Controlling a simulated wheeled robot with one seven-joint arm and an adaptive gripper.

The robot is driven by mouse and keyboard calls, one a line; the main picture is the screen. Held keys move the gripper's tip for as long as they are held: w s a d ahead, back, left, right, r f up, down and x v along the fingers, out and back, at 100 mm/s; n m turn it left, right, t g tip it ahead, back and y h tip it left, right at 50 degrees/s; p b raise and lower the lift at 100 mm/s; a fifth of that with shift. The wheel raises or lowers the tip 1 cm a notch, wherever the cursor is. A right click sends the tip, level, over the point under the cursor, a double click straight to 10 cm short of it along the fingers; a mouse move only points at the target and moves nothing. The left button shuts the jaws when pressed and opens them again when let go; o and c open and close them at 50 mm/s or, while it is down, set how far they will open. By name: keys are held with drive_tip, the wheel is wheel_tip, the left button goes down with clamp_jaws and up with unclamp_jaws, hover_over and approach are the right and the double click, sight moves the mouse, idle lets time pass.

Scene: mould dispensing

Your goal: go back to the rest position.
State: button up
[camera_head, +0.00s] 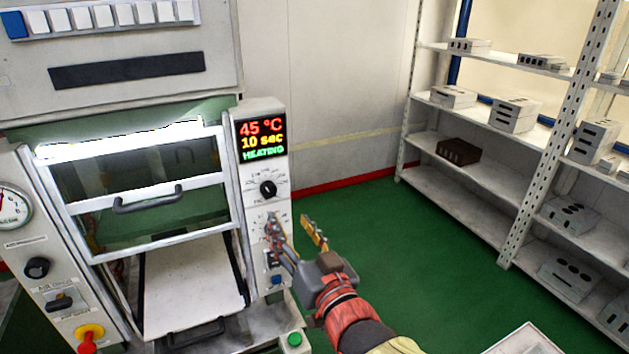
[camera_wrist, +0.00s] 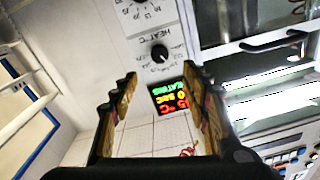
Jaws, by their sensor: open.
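My gripper (camera_head: 296,238) is open and empty in the head view. It is in front of the machine's right-hand control panel (camera_head: 261,180), low near the switches; I cannot tell whether it touches them. In the wrist view the two fingers of my gripper (camera_wrist: 160,98) stand apart, with the panel's lit display (camera_wrist: 168,97) partly between them. The display (camera_head: 261,138) reads 45 °C, 10 sec, HEATING in the head view. A black knob (camera_head: 267,188) sits below the display.
The machine's glazed door (camera_head: 147,204) has a black handle, with a white tray (camera_head: 190,285) below it. Shelves (camera_head: 470,190) holding several grey moulds and one brown block (camera_head: 458,151) stand at the right. Green floor (camera_head: 400,240) between is clear. A pale surface (camera_head: 525,340) shows at bottom right.

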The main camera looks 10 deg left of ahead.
wheel_tip(320, 180, down, 12)
drive_tip(key=s+d+n+g+h, duration=0.1)
drive_tip(key=s+d+g+h, duration=0.1)
drive_tip(key=s+g+h, duration=0.15)
drive_tip(key=s+d+f+g+h+b, duration=0.1)
drive_tip(key=s+d+f+g+h, duration=0.1)
drive_tip(key=s+d+f+g, duration=0.3)
drive_tip(key=s+d+f+h+b, duration=0.1)
drive_tip(key=s+d+f+h, duration=0.15)
drive_tip(key=d, duration=0.45)
drive_tip(key=s+d+m+h+b, duration=0.1)
drive_tip(key=s+d, duration=0.3)
drive_tip(key=d, duration=0.4)
drive_tip(key=s+d+m+g+h+b, duration=0.1)
drive_tip(key=s+d+m+b, duration=0.2)
drive_tip(key=s+d, duration=0.2)
drive_tip(key=shift+d+r+m+b, duration=0.3)
drive_tip(key=shift+d+r+b, duration=0.1)
drive_tip(key=shift+d, duration=1.1)
drive_tip(key=shift+s, duration=0.1)
